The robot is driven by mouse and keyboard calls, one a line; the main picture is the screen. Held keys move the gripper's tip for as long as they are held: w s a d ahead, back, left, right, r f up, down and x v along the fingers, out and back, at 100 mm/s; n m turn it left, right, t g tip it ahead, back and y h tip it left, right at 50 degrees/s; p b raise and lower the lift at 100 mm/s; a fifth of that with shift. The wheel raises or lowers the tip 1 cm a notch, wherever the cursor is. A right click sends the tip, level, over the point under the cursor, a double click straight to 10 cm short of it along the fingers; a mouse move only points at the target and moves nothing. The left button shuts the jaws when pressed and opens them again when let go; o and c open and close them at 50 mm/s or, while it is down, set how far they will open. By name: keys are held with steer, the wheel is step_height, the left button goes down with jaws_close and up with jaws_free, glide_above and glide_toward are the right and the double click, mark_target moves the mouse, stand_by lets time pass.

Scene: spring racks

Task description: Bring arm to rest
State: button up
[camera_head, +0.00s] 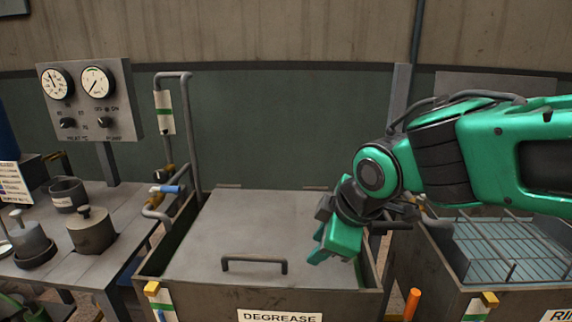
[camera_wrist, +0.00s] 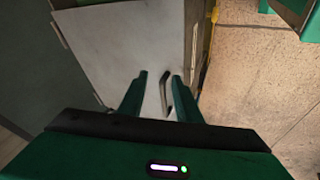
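My gripper (camera_head: 333,252) hangs from my green arm over the right part of the closed grey lid (camera_head: 265,225) of the DEGREASE tank, pointing down and left. In the wrist view its two green fingers (camera_wrist: 158,88) stand apart with nothing held between them. The lid's dark bar handle (camera_head: 254,262) lies to the left of the gripper in the head view. In the wrist view the handle (camera_wrist: 166,92) shows beyond the gap between the fingers, over the pale lid (camera_wrist: 115,50). My arm reaches in from the right, with its upper links above the rinse tank.
The rinse tank (camera_head: 470,300) stands at the right, with a wire rack (camera_head: 500,245) inside. A gauge panel (camera_head: 90,100) rises at the left behind a bench with metal pots (camera_head: 92,232). A pipe with a blue-handled valve (camera_head: 168,188) borders the degrease tank. An orange post (camera_head: 411,303) stands between the tanks.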

steer(key=s+d+f+m+g+h, duration=0.15)
steer(key=d+m, duration=0.35)
steer(key=d, duration=0.6)
steer(key=s+d+f+m+h, duration=0.1)
steer(key=s+d+m+h, duration=0.1)
steer(key=d+m, duration=0.65)
steer(key=s+d+f+m+g, duration=0.2)
steer(key=s+d+m, duration=0.2)
steer(key=s+d, duration=0.3)
steer(key=s+d+f+m+g, duration=0.1)
steer(key=s+d+m, duration=0.3)
steer(key=s+d, duration=0.3)
steer(key=shift+s+d+f+g+y, duration=0.2)
steer(key=shift+d+f+g+y, duration=0.2)
steer(key=shift+d, duration=0.1)
